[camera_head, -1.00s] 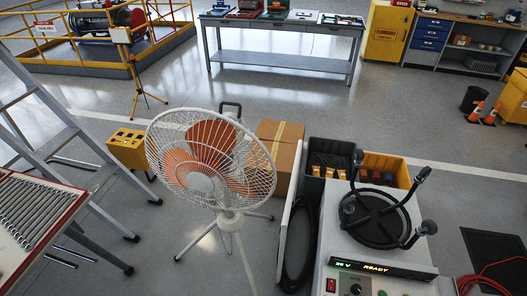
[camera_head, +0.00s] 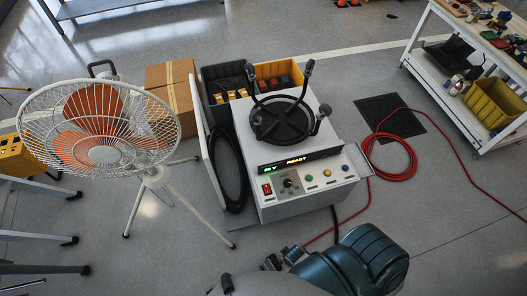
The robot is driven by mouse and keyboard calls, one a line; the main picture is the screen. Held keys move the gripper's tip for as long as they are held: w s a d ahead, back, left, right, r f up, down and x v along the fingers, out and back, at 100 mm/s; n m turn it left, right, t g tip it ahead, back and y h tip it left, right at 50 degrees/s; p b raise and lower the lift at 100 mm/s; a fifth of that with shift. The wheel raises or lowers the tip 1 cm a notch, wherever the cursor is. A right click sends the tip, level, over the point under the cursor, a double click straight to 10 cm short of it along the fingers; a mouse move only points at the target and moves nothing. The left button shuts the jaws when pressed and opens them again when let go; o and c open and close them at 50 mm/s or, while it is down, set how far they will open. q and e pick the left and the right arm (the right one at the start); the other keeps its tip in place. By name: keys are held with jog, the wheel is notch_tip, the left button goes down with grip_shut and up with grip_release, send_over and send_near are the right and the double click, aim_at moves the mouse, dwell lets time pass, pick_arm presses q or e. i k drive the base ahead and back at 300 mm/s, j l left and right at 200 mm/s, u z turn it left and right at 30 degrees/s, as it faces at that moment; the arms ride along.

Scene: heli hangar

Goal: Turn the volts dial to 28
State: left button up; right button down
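The volts dial is a small black knob (camera_head: 288,183) on the front panel of a white power unit (camera_head: 272,205). A display (camera_head: 299,161) above it shows small green characters ending in V, too small to read surely, and amber READY. The direction of the dial's pointer is too small to tell. A teal arm of mine (camera_head: 360,262), apparently the right, is at the bottom, below and right of the unit. Dark parts at its left end, probably my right gripper (camera_head: 281,258), are below the panel and apart from the dial; their opening is unclear. My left gripper is not clearly seen.
A red switch (camera_head: 267,189) is left of the dial; green, yellow and blue buttons are right of it. A white fan (camera_head: 100,135) stands left. A red hose (camera_head: 388,157) lies on the floor right, before a workbench (camera_head: 470,80).

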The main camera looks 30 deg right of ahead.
aim_at(288, 183)
jog(key=z, duration=1.35)
